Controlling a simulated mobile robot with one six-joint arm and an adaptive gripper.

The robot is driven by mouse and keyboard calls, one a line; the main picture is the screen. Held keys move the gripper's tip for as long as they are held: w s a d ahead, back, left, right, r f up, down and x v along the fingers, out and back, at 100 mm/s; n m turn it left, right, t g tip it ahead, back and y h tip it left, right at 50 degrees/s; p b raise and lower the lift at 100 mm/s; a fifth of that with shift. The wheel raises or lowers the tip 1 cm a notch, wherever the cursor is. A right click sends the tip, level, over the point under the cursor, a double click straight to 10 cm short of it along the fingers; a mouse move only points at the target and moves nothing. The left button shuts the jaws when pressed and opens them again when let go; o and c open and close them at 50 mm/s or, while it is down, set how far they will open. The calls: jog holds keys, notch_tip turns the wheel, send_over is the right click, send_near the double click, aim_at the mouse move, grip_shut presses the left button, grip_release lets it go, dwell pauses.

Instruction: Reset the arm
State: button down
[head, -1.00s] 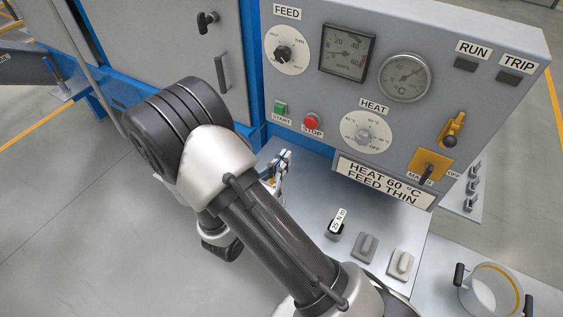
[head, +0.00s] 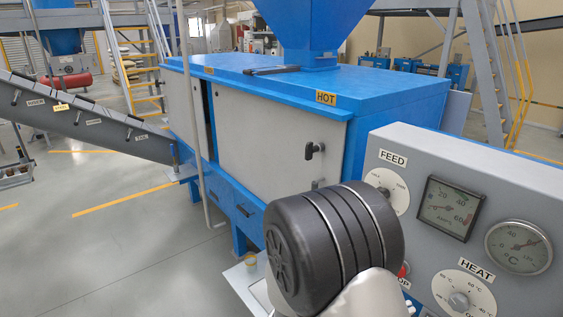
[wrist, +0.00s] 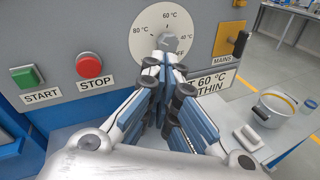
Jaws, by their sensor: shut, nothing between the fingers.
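My gripper (wrist: 166,92) shows in the wrist view in front of the control panel, its fingers together and empty. Its tips overlap the lower part of the HEAT dial (wrist: 150,38), and I cannot tell whether they touch it. The green START button (wrist: 26,77) and red STOP button (wrist: 89,66) are left of the fingers. In the head view my arm covers the panel's lower left, and my gripper is out of view. The HEAT dial also shows there (head: 461,299), cut by the bottom edge.
The FEED dial (head: 386,191) and two gauges sit on the panel's upper part. A blue machine housing (head: 290,150) marked HOT stands behind. A pot (wrist: 274,108) is on the right of the bench in the wrist view. Open floor lies left in the head view.

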jog(key=s+r+m+g+y, duration=0.4)
jog(key=s+m+g+y, duration=0.25)
jog(key=s+m, duration=0.6)
jog(key=s+a+r+m+t+y, duration=0.3)
jog(key=a+r+m+t+y, duration=0.3)
jog(key=a+y, duration=0.3)
jog(key=shift+s+a+t, duration=0.2)
jog(key=shift+a+t, duration=0.15)
jog(key=shift+a, duration=0.6)
jog(key=shift+d+r+y, duration=0.1)
jog(key=shift+y, duration=0.15)
